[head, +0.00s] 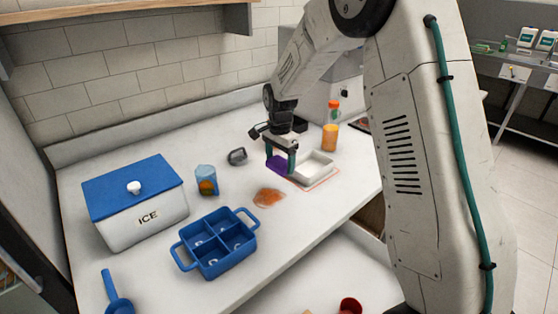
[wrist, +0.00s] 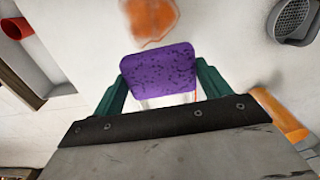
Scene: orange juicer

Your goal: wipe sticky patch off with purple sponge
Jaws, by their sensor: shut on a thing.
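The purple sponge (head: 277,166) is held between the fingers of my gripper (head: 281,160), over the left end of a white tray (head: 318,166). In the wrist view the speckled sponge (wrist: 159,70) sits between the two green fingers of my gripper (wrist: 158,85). The sticky patch (head: 268,197) is an orange-brown smear on the white counter, left of and nearer than the sponge. It also shows in the wrist view (wrist: 150,18), just beyond the sponge's far edge. I cannot tell how high the sponge is above the counter.
A blue divided caddy (head: 218,242) stands to the patch's near left. A blue cup (head: 206,181), an ice box (head: 135,205) and a grey strainer-like object (head: 237,156) are further left or back. Counter around the patch is clear.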

